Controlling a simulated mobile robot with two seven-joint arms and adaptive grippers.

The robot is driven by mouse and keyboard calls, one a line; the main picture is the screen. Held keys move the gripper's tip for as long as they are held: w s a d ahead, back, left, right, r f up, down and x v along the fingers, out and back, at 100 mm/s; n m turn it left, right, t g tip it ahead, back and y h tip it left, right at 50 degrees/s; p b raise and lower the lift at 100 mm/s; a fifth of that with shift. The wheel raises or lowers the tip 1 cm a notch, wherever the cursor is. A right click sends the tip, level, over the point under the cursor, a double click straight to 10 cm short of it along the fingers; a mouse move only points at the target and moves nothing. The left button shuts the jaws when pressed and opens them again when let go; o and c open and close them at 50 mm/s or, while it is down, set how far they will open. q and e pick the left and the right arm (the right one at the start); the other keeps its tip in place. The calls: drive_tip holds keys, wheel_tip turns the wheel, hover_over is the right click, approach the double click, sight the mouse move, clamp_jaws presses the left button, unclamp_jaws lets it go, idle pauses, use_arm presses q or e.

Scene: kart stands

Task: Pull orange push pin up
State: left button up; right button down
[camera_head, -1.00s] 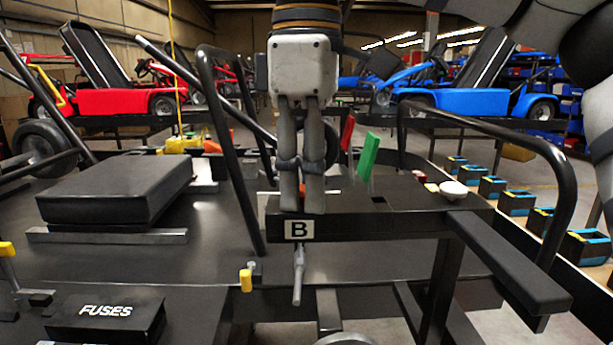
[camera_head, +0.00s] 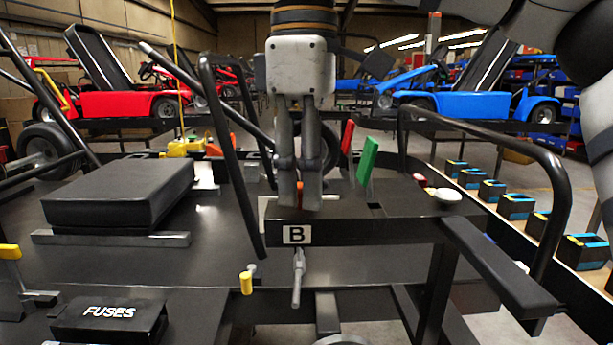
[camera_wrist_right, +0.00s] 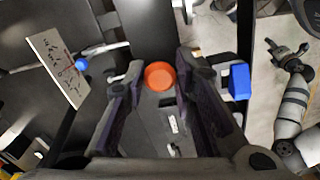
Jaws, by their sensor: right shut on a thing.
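The orange push pin (camera_wrist_right: 160,76) shows as a round orange head in the right wrist view, between my right gripper's fingertips. My right gripper (camera_head: 299,200) points straight down over the left end of the black bar marked B (camera_head: 345,228) in the head view. It is shut on the pin, of which only a small orange patch (camera_head: 300,187) shows between the fingers. The pin's lower part is hidden. In the right wrist view my left gripper (camera_wrist_right: 288,47) hangs at the far right, away from the pin, with its fingers apart and empty.
Red and green upright levers (camera_head: 367,160) stand just right of my right gripper. A black curved rail (camera_head: 530,145) and a slanted black bar (camera_head: 232,160) flank it. A white round button (camera_head: 447,195) sits on the bar's right end. A fuse box (camera_head: 108,318) is at front left.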

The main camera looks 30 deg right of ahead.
drive_tip(key=shift+r, duration=0.15)
drive_tip(key=c, duration=1.2)
unclamp_jaws()
drive_tip(key=shift+c, duration=0.2)
